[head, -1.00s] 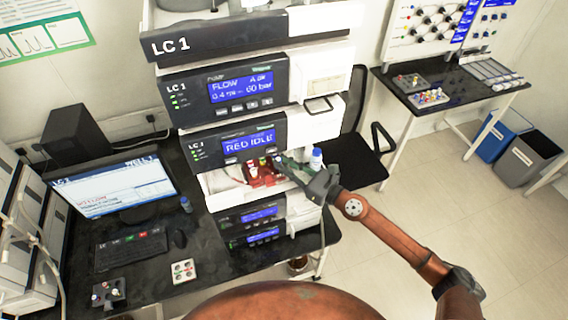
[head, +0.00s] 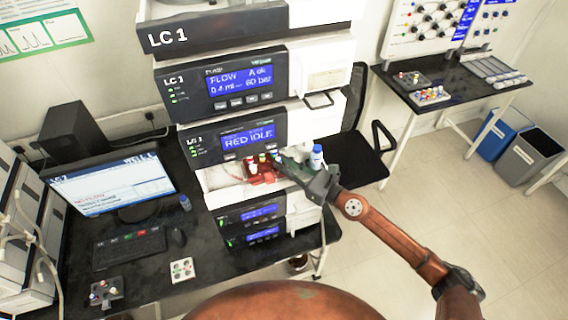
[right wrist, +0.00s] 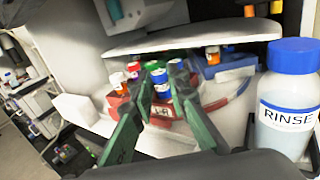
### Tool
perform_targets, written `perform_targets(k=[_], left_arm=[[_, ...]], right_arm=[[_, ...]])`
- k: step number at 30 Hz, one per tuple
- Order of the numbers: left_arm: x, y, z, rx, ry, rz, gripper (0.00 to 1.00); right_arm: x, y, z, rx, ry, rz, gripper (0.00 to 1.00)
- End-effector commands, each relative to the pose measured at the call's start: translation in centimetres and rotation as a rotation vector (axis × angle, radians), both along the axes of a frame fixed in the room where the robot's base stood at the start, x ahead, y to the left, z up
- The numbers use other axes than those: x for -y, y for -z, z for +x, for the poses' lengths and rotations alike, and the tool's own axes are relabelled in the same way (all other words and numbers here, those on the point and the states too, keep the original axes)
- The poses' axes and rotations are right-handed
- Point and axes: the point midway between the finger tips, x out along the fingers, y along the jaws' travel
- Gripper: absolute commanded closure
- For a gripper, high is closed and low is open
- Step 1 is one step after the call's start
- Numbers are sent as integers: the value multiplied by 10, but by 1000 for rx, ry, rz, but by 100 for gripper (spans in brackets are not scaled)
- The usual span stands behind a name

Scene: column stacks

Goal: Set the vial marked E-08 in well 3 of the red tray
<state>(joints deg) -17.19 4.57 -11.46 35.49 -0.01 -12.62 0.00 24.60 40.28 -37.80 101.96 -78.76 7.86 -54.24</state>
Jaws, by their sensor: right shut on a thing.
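The red tray (head: 262,174) sits in the open bay of the LC 1 stack, with several capped vials in it. It also shows in the right wrist view (right wrist: 165,124). My right gripper (head: 281,160) reaches into the bay from the right. In the right wrist view its two green fingers (right wrist: 160,76) are shut on a blue-capped vial (right wrist: 159,76), at the tray. Another blue cap shows just below it. No vial's mark is readable, so I cannot tell which is E-08. The fingers hide part of the tray, and its well numbers cannot be read. My left gripper is not in view.
A blue-capped RINSE bottle (right wrist: 290,95) stands close to the right of the gripper. A blue tray (right wrist: 225,67) with an orange-capped vial lies behind. A pale rack (head: 182,270) and a dark rack (head: 106,292) lie on the bench. The display reads RED IDLE.

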Motion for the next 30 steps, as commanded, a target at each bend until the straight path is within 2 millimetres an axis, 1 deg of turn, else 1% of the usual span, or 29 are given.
perform_targets(k=[8, 9, 17, 23, 26, 30], left_arm=[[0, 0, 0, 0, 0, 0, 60], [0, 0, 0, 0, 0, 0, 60], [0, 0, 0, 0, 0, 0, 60], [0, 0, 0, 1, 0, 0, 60], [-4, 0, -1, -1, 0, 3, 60], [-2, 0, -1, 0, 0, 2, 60]], right_arm=[[0, 0, 0, 0, 0, 0, 97], [0, 0, 0, 0, 0, 0, 83], [0, 0, 0, 0, 0, 0, 65], [0, 0, 0, 0, 0, 0, 65], [1, 0, -1, 0, 0, 0, 65], [11, 1, -8, -3, 2, 1, 65]])
